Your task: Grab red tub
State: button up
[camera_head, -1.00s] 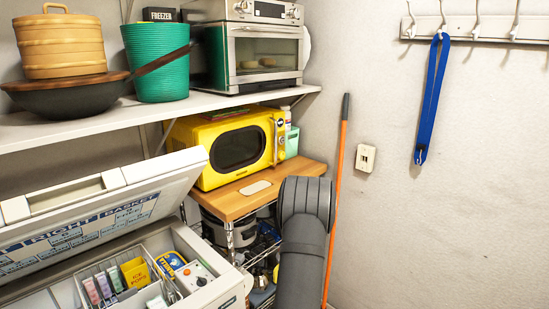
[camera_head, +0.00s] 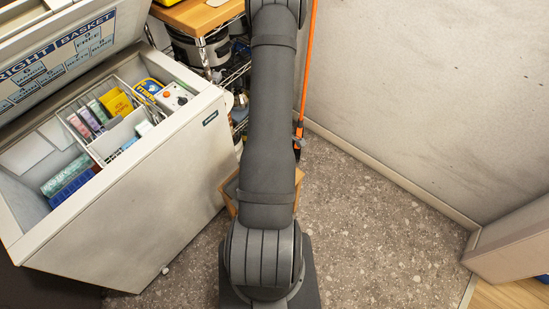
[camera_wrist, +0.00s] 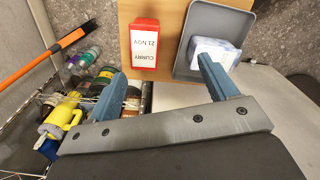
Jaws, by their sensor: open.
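A red tub (camera_wrist: 146,42) with a white label reading "CURRY 21 NOV", upside down in the picture, sits on a wooden top (camera_wrist: 170,8) in the wrist view. My gripper (camera_wrist: 160,84) is open, with its two blue-grey fingers spread apart and nothing between them. The tub appears beyond the fingertips, between them in the picture, and apart from both. In the head view my arm covers the middle, and neither the gripper nor the tub can be seen there.
A grey tray (camera_wrist: 215,22) with a white-blue packet (camera_wrist: 212,52) lies right beside the tub. A wire rack with bottles and a yellow container (camera_wrist: 60,122) is at left. The open chest freezer (camera_head: 150,200) stands left of my arm; floor (camera_head: 370,230) is clear at right.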

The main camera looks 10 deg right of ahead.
jog(key=w+f+m, duration=0.1)
jog(key=f, duration=0.5)
jog(key=w+f+m, duration=0.1)
jog(key=w+f, duration=0.1)
jog(key=f, duration=0.4)
jog(key=w+f+m, duration=0.1)
jog(key=f, duration=0.5)
jog(key=shift+w+a+f+m, duration=0.15)
jog(key=shift+w+f+m, duration=0.15)
jog(key=shift+m, duration=0.1)
jog(key=shift+c, duration=0.2)
jog(key=c, duration=1.2)
jog(key=shift+r, duration=0.1)
